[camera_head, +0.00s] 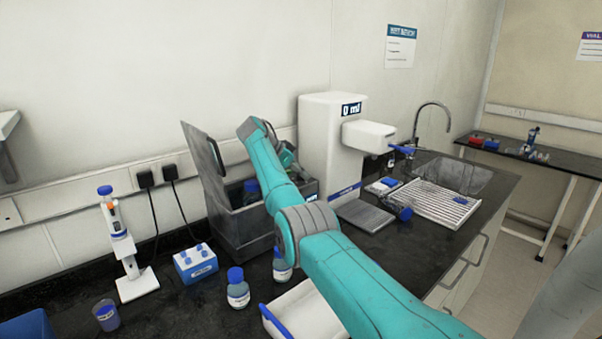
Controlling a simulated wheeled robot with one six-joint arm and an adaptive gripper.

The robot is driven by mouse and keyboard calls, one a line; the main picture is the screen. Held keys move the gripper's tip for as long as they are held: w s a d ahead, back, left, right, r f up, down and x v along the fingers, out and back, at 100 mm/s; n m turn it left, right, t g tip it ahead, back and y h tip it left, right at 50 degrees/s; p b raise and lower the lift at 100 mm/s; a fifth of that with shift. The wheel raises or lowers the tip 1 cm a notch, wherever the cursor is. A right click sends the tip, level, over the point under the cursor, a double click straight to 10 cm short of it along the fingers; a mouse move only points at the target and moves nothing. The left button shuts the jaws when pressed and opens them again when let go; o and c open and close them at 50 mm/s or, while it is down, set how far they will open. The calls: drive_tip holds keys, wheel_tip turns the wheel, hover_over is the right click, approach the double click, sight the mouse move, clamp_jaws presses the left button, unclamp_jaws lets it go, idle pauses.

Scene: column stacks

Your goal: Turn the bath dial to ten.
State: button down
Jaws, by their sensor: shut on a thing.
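The grey bath (240,228) stands on the dark counter with its lid (205,165) tilted up at the left. A blue-capped bottle (251,188) shows inside it. A small light and blue label (312,197) is on its right end. The bath dial is not visible; my teal arm crosses in front of the bath. My gripper (291,168) is mostly hidden behind my arm, over the bath's right end. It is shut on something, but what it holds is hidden.
A white dispenser (325,150) reading "0 ml" stands close at the right, before a sink (455,174) and drying rack (437,203). A pipette stand (137,284), blue tube block (196,263), bottle (238,290) and cup (106,315) are at the front left.

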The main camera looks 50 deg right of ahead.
drive_tip(key=shift+a+f+m+g, duration=0.1)
drive_tip(key=shift+f+m+g, duration=0.05)
drive_tip(key=shift+m+g, duration=0.25)
idle(0.7)
drive_tip(key=c, duration=0.8)
unclamp_jaws()
drive_tip(key=shift+c, duration=0.2)
drive_tip(key=shift+n+t, duration=0.7)
drive_tip(key=shift+n, duration=0.1)
